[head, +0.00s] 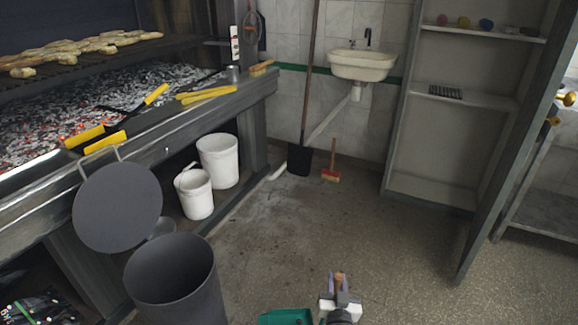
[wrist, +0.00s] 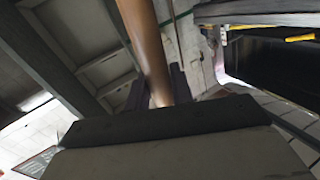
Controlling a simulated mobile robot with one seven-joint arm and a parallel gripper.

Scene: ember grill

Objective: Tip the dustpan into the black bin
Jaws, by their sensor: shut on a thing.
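The black bin (head: 172,285) stands open at the lower left, and its inside looks dark. A round dark lid (head: 117,207) with a handle is tilted upright behind its rim. The green dustpan (head: 286,317) shows only in part at the bottom edge, right of the bin and apart from it. My gripper (head: 339,285) is just right of the dustpan, shut on a brown handle. In the wrist view the handle (wrist: 146,45) runs up between the two dark fingers (wrist: 158,88). The join between handle and pan is hidden, and so is any load in the pan.
A grill with glowing coals (head: 110,100) runs along the left. Two white buckets (head: 218,160) stand under its ledge. A shovel (head: 300,158) and a red brush (head: 331,175) stand by the back wall. An open cabinet door (head: 515,150) is at right. The middle floor is clear.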

